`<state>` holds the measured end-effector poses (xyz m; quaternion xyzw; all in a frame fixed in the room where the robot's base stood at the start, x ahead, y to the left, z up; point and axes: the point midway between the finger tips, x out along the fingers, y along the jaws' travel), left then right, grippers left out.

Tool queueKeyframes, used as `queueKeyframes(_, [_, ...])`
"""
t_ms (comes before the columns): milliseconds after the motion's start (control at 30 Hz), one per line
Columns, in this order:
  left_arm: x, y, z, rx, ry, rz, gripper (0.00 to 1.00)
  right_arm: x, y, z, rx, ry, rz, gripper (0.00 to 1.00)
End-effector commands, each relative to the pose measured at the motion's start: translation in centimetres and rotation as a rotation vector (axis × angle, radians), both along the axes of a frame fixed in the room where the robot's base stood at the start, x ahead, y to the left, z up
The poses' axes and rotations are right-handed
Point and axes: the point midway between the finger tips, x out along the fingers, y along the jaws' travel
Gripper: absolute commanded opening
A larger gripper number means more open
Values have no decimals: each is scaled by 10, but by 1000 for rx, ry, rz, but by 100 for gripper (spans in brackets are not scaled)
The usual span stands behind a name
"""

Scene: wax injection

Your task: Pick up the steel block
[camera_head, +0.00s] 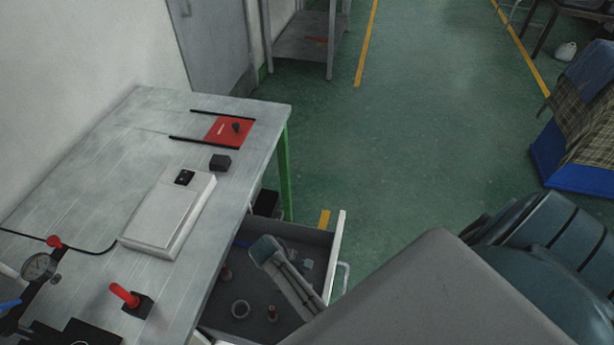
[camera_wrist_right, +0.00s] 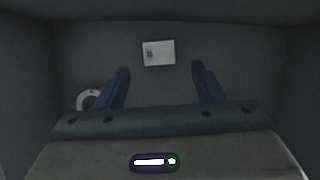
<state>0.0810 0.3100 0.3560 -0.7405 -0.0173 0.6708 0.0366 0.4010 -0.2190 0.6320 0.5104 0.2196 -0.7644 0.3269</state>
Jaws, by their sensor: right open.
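In the right wrist view, a small pale square piece with dark marks on its face (camera_wrist_right: 158,53) lies on the drawer floor. It looks like the steel block, though its material is hard to tell. My right gripper (camera_wrist_right: 160,68) is open and empty, its two blue fingers apart. The piece shows between and just beyond the fingertips, not touching either. In the head view my right arm reaches down into the open drawer (camera_head: 338,240). I cannot make out the block there; the arm may hide it. My left gripper is not in view.
A pale ring (camera_wrist_right: 90,98) lies beside the left finger in the wrist view. Drawer walls surround the gripper. The workbench (camera_head: 100,150) above carries a pale flat box (camera_head: 165,215), a red plate (camera_head: 222,132) and a gauge (camera_head: 39,267).

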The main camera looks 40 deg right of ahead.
Motion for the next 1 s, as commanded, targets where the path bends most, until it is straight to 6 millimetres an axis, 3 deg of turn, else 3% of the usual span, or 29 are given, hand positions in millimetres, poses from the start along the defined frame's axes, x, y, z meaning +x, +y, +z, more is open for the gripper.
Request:
queueKeyframes(333, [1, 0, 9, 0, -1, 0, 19, -15, -16, -40, 0, 2, 1, 62])
queueKeyframes(633, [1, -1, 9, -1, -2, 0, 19, -16, -18, -44, 0, -2, -1, 62])
queueKeyframes(900, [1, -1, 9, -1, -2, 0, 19, -16, -17, -44, 0, -2, -1, 9])
queueKeyframes(1000, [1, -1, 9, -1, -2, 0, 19, -15, -18, -44, 0, -2, -1, 5])
